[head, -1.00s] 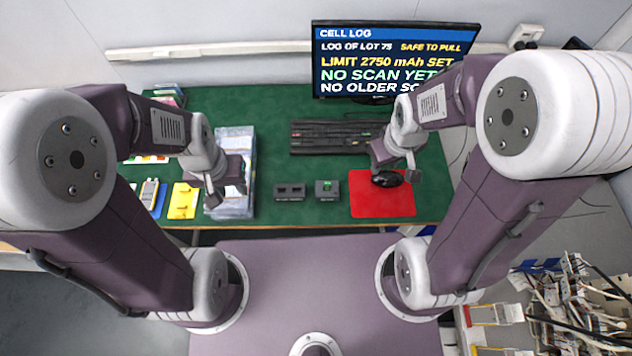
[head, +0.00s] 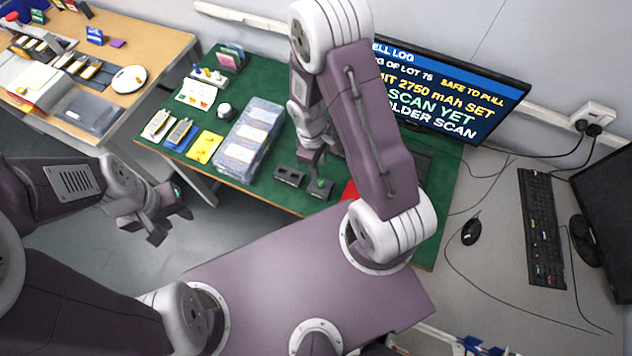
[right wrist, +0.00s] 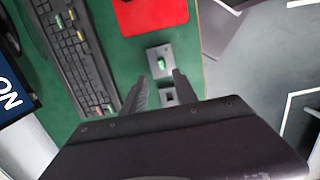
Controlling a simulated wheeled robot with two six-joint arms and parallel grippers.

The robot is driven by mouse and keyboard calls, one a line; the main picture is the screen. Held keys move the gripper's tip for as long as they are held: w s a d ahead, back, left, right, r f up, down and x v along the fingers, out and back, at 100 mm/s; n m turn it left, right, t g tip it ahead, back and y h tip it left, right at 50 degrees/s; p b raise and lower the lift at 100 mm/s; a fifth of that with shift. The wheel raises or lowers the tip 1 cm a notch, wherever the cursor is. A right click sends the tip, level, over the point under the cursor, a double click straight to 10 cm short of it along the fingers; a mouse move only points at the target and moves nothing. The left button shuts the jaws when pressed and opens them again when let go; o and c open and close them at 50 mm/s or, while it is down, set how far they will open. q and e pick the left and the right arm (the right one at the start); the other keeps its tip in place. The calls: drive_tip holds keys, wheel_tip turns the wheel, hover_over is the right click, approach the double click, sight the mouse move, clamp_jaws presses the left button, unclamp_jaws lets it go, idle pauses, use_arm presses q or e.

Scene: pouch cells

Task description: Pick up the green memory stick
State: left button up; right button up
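The green memory stick (head: 320,183) stands in a small dark block (head: 319,190) on the green desk mat. In the right wrist view the stick (right wrist: 161,63) shows as a small green piece on its grey block, just beyond my fingertips. My right gripper (head: 314,164) is above the blocks in the head view. Its fingers (right wrist: 161,80) are apart and empty in the right wrist view. A second block (right wrist: 168,97) shows between and below them. My left gripper (head: 168,216) hangs over the floor left of the desk, its fingers apart and empty.
A red mat (right wrist: 152,14) and a black keyboard (right wrist: 75,55) lie near the blocks. A clear tray of pouches (head: 242,143) and a yellow card (head: 204,147) lie left of them. The monitor (head: 450,95) stands behind. A wooden side table (head: 160,42) is at upper left.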

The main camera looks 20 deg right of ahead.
sight(320, 181)
wheel_tip(320, 181, down, 3)
drive_tip(key=shift+s+f, duration=0.1)
drive_tip(key=shift+s, duration=0.05)
drive_tip(key=shift+d+f, duration=0.1)
drive_tip(key=shift+f, duration=0.25)
drive_tip(key=f+b, duration=0.1)
drive_tip(key=f, duration=0.2)
drive_tip(key=f+b, duration=0.1)
drive_tip(key=f, duration=0.1)
drive_tip(key=shift+s+f+b, duration=0.15)
drive_tip(key=shift+s+b, duration=0.1)
drive_tip(key=shift+b, duration=0.1)
clamp_jaws()
